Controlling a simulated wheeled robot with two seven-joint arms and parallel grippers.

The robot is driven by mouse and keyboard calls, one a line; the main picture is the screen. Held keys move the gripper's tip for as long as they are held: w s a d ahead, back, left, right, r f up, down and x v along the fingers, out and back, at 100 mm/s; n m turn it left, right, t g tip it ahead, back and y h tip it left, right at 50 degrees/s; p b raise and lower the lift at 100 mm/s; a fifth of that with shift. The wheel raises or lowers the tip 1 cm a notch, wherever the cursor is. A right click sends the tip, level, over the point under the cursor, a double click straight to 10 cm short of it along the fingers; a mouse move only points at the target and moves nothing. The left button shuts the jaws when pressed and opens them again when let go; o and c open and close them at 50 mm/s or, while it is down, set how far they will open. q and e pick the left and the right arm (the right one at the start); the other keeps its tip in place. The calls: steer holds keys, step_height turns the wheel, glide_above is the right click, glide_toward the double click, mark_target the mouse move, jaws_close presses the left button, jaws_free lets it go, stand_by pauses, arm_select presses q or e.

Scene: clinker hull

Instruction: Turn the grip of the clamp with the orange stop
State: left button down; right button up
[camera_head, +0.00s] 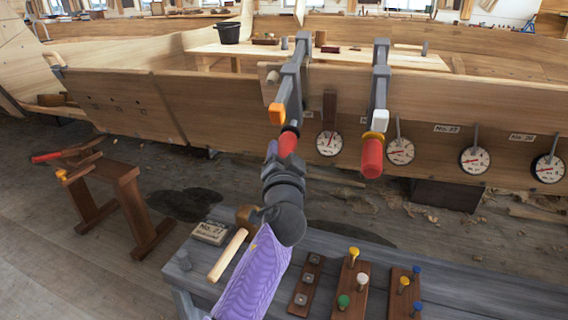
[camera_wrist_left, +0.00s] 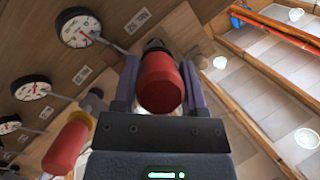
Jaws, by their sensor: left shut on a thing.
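The clamp with the orange stop (camera_head: 277,113) hangs on the upper edge of the plank hull, its grey bar tilted. Its red grip (camera_head: 288,143) points down toward me. My left gripper (camera_head: 283,152) is shut on this grip, coming from below. In the left wrist view the red grip (camera_wrist_left: 161,84) sits between the two purple fingers, its round end facing the camera. A second clamp with a white stop (camera_head: 380,117) hangs to the right; its red grip (camera_head: 372,158) is free and also shows at the left of the left wrist view (camera_wrist_left: 65,148). My right gripper is not in view.
Several round dials (camera_head: 330,143) hang along the hull planks (camera_head: 225,110). Below is a grey bench (camera_head: 455,293) with a mallet (camera_head: 229,254), a label block (camera_head: 211,232) and wooden peg racks (camera_head: 352,285). A wooden trestle (camera_head: 125,190) stands at left on open floor.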

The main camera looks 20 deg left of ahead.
arm_select(q)
steer(key=shift+f+m+y+b, duration=0.25)
steer(key=shift+m+y+b, duration=0.6)
steer(key=shift+b, duration=0.25)
steer(key=shift+r+m+y+b, duration=0.1)
steer(key=shift+m+y+b, duration=0.35)
steer(key=shift+m+b, duration=0.15)
steer(key=shift+t, duration=0.3)
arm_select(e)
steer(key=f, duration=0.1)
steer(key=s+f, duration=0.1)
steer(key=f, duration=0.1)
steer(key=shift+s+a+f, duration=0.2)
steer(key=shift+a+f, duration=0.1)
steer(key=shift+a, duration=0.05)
arm_select(q)
steer(key=shift+r+m, duration=0.1)
steer(key=shift+m, duration=0.15)
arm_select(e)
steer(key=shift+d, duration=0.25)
arm_select(q)
steer(key=shift+c, duration=0.7)
jaws_free()
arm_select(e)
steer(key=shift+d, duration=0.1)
arm_select(q)
steer(key=shift+s, duration=0.1)
